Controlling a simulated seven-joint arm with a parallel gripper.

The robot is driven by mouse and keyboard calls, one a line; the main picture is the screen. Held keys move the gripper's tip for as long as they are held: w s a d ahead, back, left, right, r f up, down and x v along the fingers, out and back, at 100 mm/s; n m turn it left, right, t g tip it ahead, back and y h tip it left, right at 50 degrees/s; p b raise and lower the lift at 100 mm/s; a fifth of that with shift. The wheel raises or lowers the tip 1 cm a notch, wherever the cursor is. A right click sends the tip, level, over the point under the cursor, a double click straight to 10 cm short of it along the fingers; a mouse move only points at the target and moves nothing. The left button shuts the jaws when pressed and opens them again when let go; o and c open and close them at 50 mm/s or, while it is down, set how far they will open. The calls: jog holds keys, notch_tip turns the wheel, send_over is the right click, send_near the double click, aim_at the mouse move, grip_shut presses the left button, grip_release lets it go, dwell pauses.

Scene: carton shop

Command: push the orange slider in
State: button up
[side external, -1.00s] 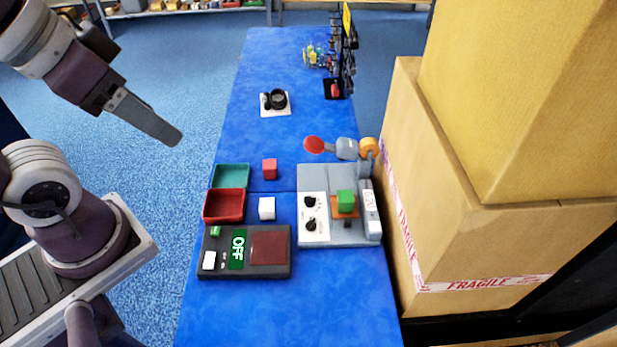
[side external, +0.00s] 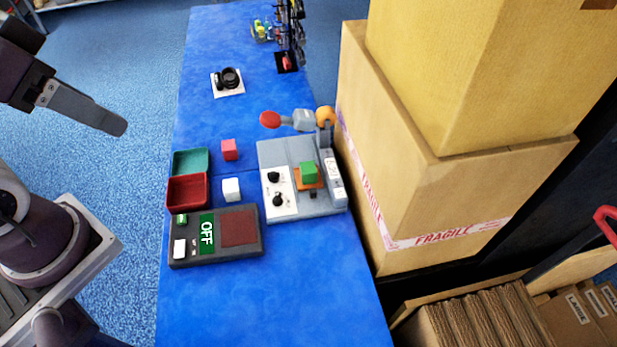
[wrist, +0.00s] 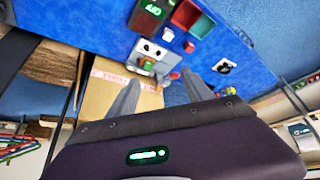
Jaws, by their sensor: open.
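A grey machine (side external: 290,150) stands on the blue table, with a white panel with two black knobs on its left. A small orange plate (side external: 318,184), which looks like the slider, lies in its middle under a green cube (side external: 309,172). An orange round knob (side external: 326,116) sits at the back, by a lever with a red end. My gripper (side external: 118,126) is in the air left of the table, well apart from the machine. In the wrist view my gripper (wrist: 161,77) has its two fingers spread with nothing between them.
A dark box with an OFF display (side external: 206,232), a red tray (side external: 188,190), a green tray (side external: 190,161), a white cube (side external: 231,189) and a red cube (side external: 229,149) lie left of the machine. Tall cartons (side external: 410,190) stand close at its right. The front table is clear.

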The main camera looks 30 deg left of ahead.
dwell(0.3)
jog(key=shift+w, duration=0.15)
jog(key=c, duration=0.4)
jog(key=w+m, duration=0.1)
jog(key=w, duration=0.3)
jog(key=w+d+m+g, duration=0.1)
jog(key=w, duration=0.2)
jog(key=w+d, duration=0.1)
jog(key=w, duration=0.3)
jog(key=shift+w+d+f+m+g, duration=0.1)
jog(key=shift+w+m+g, duration=0.2)
jog(key=shift+m+g, duration=0.1)
jog(key=shift+c, duration=0.3)
jog(key=m+g, duration=0.4)
jog(key=m, duration=0.2)
send_over(313, 190)
notch_tip(313, 190, down, 30)
notch_tip(313, 190, down, 8)
jog(key=shift+r, duration=0.25)
jog(key=shift+c, duration=0.5)
